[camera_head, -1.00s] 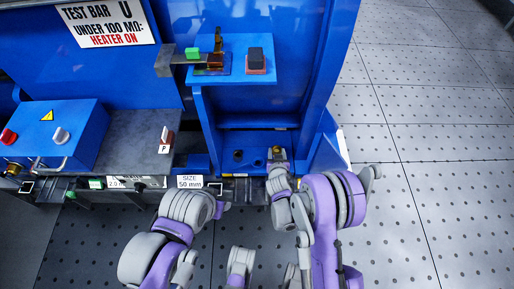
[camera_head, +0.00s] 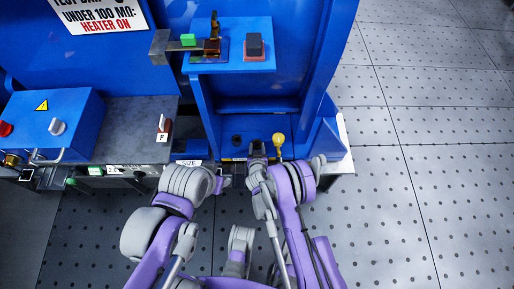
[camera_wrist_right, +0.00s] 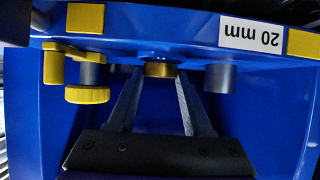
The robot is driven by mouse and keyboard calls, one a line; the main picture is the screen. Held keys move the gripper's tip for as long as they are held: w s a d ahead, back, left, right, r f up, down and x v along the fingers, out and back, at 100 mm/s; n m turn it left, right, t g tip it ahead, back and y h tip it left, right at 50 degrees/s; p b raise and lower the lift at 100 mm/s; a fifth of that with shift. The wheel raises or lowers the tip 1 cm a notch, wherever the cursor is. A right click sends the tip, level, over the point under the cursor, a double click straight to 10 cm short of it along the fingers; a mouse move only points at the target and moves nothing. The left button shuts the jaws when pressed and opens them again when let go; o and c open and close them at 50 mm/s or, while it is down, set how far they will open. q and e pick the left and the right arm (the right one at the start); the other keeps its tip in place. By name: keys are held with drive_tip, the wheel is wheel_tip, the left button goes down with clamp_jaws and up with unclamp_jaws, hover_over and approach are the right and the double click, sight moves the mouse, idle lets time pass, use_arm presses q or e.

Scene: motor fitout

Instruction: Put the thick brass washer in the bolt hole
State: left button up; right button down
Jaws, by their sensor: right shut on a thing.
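My right gripper (camera_head: 257,149) is over the low blue ledge at the foot of the blue cabinet. In the right wrist view, its two fingers (camera_wrist_right: 159,76) are shut on the brass washer (camera_wrist_right: 158,70), a short gold ring held at the fingertips. The washer is against or just in front of the ledge edge; I cannot tell whether it touches. I cannot make out the bolt hole there; the washer and gripper cover that spot. My left arm (camera_head: 165,205) is at lower left, and its gripper (camera_head: 223,182) is too small to read.
A yellow knob (camera_head: 278,140) is close right of my right gripper, and a dark round fitting (camera_head: 237,140) is close left. In the wrist view, a grey cylinder (camera_wrist_right: 220,78) and an inverted 20 mm label (camera_wrist_right: 257,37) are beside the washer. Open floor lies right.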

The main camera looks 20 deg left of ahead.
drive_tip(key=shift+f, duration=0.35)
drive_tip(key=shift+f, duration=0.1)
